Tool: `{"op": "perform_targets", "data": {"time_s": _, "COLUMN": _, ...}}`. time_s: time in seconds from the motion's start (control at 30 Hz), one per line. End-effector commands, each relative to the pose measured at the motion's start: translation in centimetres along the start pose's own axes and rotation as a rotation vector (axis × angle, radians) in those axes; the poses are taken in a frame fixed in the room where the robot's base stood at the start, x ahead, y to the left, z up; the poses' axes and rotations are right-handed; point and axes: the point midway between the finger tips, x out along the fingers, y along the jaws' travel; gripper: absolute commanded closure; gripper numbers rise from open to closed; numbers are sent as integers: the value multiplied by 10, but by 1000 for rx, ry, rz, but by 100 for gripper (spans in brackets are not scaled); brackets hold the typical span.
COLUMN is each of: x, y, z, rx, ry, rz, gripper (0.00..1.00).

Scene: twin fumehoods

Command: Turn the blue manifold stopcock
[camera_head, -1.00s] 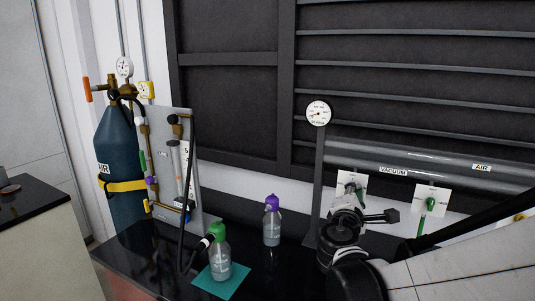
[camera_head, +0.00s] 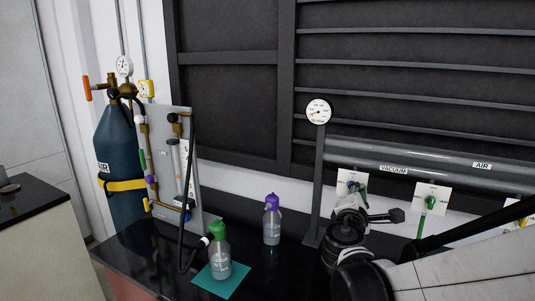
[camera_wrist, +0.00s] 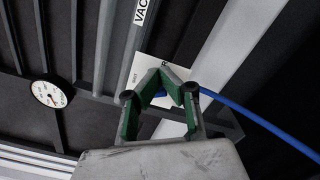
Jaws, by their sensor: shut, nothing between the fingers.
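The blue manifold stopcock is mostly hidden behind my gripper (camera_head: 357,187). A small patch of blue (camera_wrist: 160,93) shows between the fingers in the wrist view, over a white plate (camera_wrist: 150,68). The same plate shows in the head view (camera_head: 345,177), below the grey pipe. In the wrist view, my gripper (camera_wrist: 164,74) has green-lined fingers that converge at their tips over the plate. It is shut and holds nothing. I cannot tell whether a finger touches the stopcock. A blue hose (camera_wrist: 252,115) runs off to the right.
A plate with a green stopcock (camera_head: 431,202) is just right, and a yellow one (camera_head: 521,222) farther right. A gauge (camera_head: 319,111) stands on a post to the left. A purple-capped bottle (camera_head: 272,226) and green-capped bottle (camera_head: 220,260) stand on the bench, left of my arm.

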Motion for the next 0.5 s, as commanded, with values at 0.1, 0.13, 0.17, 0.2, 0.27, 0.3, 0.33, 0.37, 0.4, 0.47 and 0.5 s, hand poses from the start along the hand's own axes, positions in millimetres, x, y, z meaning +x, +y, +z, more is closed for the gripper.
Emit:
{"op": "perform_targets", "data": {"time_s": 0.1, "x": -6, "y": 1, "z": -1, "rx": 0, "ry": 2, "rz": 1, "gripper": 100}}
{"op": "perform_targets", "data": {"time_s": 0.13, "x": -8, "y": 1, "z": -1, "rx": 0, "ry": 2, "rz": 1, "gripper": 100}}
{"op": "perform_targets", "data": {"time_s": 0.17, "x": -11, "y": 1, "z": -1, "rx": 0, "ry": 1, "rz": 1, "gripper": 100}}
{"op": "perform_targets", "data": {"time_s": 0.2, "x": -15, "y": 1, "z": -1, "rx": 0, "ry": 1, "rz": 1, "gripper": 100}}
{"op": "perform_targets", "data": {"time_s": 0.27, "x": -21, "y": 1, "z": -1, "rx": 0, "ry": 1, "rz": 1, "gripper": 100}}
{"op": "perform_targets", "data": {"time_s": 0.3, "x": -25, "y": 1, "z": -1, "rx": 0, "ry": 2, "rz": 1, "gripper": 100}}
{"op": "perform_targets", "data": {"time_s": 0.33, "x": -28, "y": 1, "z": -1, "rx": 0, "ry": 2, "rz": 1, "gripper": 100}}
{"op": "perform_targets", "data": {"time_s": 0.37, "x": -31, "y": 1, "z": -1, "rx": 0, "ry": 2, "rz": 1, "gripper": 100}}
{"op": "perform_targets", "data": {"time_s": 0.4, "x": -35, "y": 1, "z": -1, "rx": 0, "ry": 1, "rz": 1, "gripper": 100}}
{"op": "perform_targets", "data": {"time_s": 0.47, "x": -42, "y": 1, "z": -1, "rx": 0, "ry": 2, "rz": 1, "gripper": 100}}
{"op": "perform_targets", "data": {"time_s": 0.5, "x": -46, "y": 1, "z": -1, "rx": 0, "ry": 3, "rz": 1, "gripper": 100}}
